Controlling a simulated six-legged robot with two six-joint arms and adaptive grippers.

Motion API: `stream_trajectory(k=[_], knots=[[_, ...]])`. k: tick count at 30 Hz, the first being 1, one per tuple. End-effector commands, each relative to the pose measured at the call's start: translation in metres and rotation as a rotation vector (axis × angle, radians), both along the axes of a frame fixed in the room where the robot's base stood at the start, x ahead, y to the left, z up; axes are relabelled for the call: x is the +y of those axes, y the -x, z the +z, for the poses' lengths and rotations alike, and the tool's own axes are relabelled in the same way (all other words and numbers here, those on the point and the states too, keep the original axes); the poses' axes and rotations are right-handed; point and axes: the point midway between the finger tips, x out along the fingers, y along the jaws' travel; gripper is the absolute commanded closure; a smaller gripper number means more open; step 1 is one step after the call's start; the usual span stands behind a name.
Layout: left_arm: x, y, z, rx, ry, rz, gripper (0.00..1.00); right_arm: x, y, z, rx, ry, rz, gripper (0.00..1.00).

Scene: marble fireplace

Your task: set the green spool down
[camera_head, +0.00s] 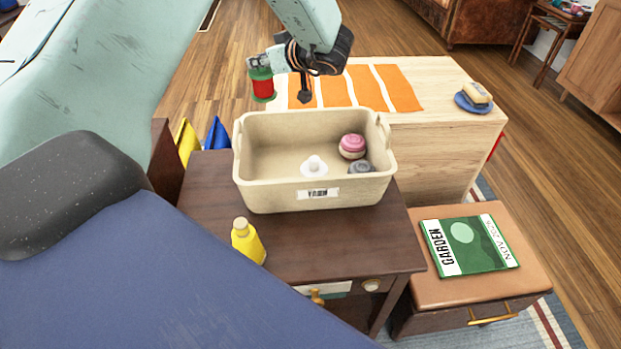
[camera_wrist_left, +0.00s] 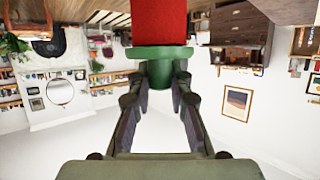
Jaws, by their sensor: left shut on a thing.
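My left gripper (camera_head: 256,64) comes in from the top of the head view and is shut on the green spool (camera_head: 263,85). The spool has green ends and a red middle, and hangs upright just left of the pale wooden table. In the left wrist view the fingers of my left gripper (camera_wrist_left: 160,88) close around the green end of the spool (camera_wrist_left: 160,55); its red part (camera_wrist_left: 159,22) runs out of the top of the picture. My right gripper is not in view.
A beige bin (camera_head: 250,190) with several items stands on a dark side table (camera_head: 205,200), beside a yellow bottle (camera_head: 247,242). A magazine (camera_head: 467,246) lies on a stool.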

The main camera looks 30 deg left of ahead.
Motion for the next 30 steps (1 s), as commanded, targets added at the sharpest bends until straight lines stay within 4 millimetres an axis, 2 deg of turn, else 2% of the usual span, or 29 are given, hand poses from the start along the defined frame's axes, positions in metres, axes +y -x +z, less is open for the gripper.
stream_trajectory(k=[1,6,13,19,27,30], knots=[[-0.009,0.006,-0.01,0.001,-0.005,0.061,1.0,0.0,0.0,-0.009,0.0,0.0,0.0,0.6],[-0.043,0.032,-0.035,0.002,-0.004,0.283,1.0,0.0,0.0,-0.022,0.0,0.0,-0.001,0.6],[-0.082,0.053,-0.057,0.001,-0.001,0.449,1.0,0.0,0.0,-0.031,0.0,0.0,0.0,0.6],[-0.089,0.057,-0.071,0.001,0.002,0.477,1.0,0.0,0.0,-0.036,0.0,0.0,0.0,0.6],[-0.088,0.057,-0.118,0.001,0.001,0.476,1.0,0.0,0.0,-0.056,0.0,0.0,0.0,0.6],[-0.088,0.057,-0.126,0.0,0.001,0.475,1.0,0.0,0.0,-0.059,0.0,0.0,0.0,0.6]])
